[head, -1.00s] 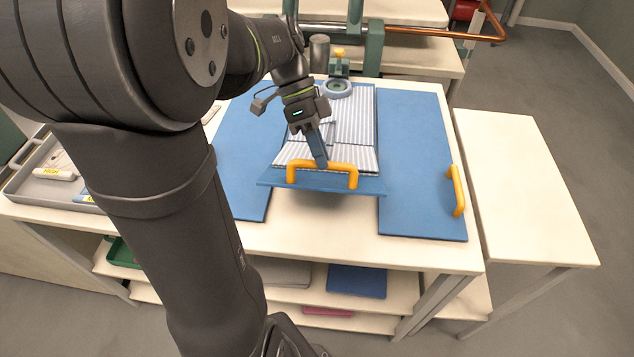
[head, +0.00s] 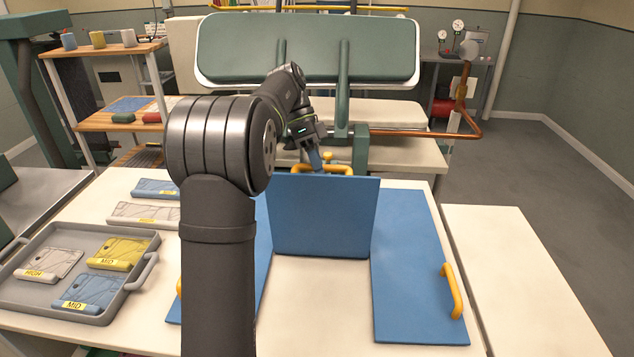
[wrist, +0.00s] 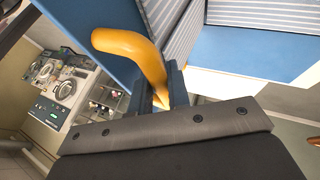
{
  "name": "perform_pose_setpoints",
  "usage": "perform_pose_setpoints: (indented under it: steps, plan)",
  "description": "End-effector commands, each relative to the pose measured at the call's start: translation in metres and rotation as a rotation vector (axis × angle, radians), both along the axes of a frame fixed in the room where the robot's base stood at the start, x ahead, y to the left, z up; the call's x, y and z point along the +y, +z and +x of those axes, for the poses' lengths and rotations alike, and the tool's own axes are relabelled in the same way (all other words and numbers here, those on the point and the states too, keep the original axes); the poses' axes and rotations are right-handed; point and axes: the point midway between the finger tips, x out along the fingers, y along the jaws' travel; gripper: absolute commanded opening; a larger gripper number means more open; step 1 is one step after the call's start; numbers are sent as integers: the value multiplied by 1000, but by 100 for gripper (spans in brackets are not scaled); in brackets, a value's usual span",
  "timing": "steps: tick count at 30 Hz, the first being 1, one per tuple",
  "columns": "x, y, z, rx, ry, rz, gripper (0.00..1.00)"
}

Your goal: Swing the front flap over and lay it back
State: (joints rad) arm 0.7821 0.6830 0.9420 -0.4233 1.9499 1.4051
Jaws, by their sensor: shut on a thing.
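The blue front flap (head: 322,218) stands about upright on the white table, its lower edge toward me. A yellow handle (head: 340,168) runs along its top edge. My gripper (head: 314,160) is at that handle, and the wrist view shows the jaws closed around the yellow handle (wrist: 135,55). The striped garment (wrist: 225,10) shows behind the flap in the wrist view; in the head view the flap hides it. The right blue panel (head: 415,265) lies flat with its own yellow handle (head: 452,290). The left panel (head: 263,235) is partly hidden by my arm.
A grey tray (head: 148,272) with labelled folded pieces stands at the left of the table. A green padded board (head: 308,48) and a copper pipe (head: 420,133) are behind. A bare side table (head: 520,270) is at the right.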

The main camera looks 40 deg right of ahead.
Motion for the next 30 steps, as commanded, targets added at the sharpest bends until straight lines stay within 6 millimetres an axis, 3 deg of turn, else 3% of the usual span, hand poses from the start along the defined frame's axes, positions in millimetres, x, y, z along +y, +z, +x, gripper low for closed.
perform_pose_setpoints:
  steps: [9, 23, 24, 26, 27, 30]
  plan:
    - [-16, -4, 17, 2, 1, 4, 0]
    - [-17, -3, 18, 1, 1, 3, 0]
    - [-17, -3, 18, 1, 1, 3, 22]
    - [-17, -3, 18, 1, 1, 3, 34]
    - [-17, -3, 18, 1, 0, 2, 38]
    - [-17, -3, 18, 2, 0, 2, 38]
